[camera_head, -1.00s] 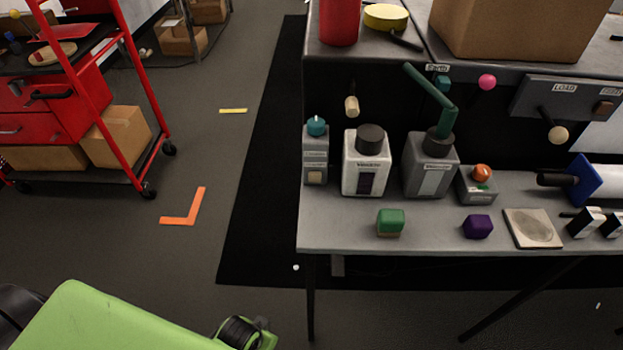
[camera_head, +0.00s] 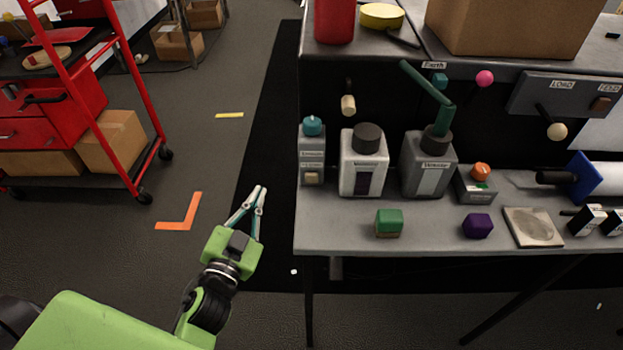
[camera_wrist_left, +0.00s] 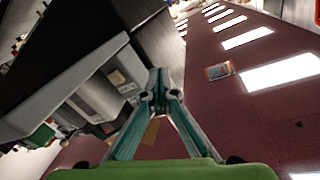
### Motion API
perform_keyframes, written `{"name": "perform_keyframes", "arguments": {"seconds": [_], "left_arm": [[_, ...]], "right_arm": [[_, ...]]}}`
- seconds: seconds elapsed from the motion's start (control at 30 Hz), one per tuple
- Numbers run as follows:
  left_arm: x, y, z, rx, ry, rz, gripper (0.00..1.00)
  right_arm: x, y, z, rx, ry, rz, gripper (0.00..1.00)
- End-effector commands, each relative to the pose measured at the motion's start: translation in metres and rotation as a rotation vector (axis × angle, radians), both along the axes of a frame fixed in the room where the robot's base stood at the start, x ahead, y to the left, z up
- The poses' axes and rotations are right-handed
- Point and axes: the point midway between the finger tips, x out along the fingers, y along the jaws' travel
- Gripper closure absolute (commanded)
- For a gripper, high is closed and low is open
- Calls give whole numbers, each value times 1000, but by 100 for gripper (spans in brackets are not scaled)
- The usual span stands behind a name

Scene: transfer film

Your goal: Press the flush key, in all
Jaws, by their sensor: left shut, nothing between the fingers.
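No label that I can read says flush. A small grey unit (camera_head: 312,145) with a teal cap stands at the table's left end. A beige key (camera_head: 311,178) is on its front. A pale square key (camera_wrist_left: 117,77) on a grey body shows in the left wrist view, seemingly the same one. A small grey box with an orange knob (camera_head: 480,170) stands farther right. My left gripper (camera_head: 261,188) is shut and empty, left of the table edge and apart from the unit. Its fingertips (camera_wrist_left: 160,80) meet in the left wrist view. My right gripper is not in view.
The grey table (camera_head: 340,235) holds a white bottle (camera_head: 362,176), a grey bottle (camera_head: 423,173), a green cube (camera_head: 389,222) and a purple block (camera_head: 478,226). Floor left of the table is clear up to the red cart (camera_head: 100,95).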

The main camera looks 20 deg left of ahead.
Motion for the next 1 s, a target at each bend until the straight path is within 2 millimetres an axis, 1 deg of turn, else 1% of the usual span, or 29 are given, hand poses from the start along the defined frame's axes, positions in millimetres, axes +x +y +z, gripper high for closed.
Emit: {"name": "perform_keyframes", "arguments": {"seconds": [0.1, 0.17, 0.2, 0.3, 0.43, 0.53, 0.63, 1.0], "left_arm": [[2, -29, 9, 63, -93, -135, 100], [0, -46, 9, 89, -126, -212, 100], [-3, -57, 9, 105, -144, -262, 100], [-10, -83, 4, 136, -173, -378, 100], [-21, -107, -4, 158, -190, -492, 100], [-26, -117, -8, 166, -193, -542, 100], [-29, -122, -10, 170, -194, -565, 100], [-27, -122, -10, 170, -196, -567, 100]], "right_arm": [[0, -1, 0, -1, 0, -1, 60], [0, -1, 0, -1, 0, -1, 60], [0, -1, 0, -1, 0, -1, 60], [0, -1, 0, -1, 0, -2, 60], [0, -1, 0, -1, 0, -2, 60], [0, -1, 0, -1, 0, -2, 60], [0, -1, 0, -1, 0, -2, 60], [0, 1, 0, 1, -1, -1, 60]]}}
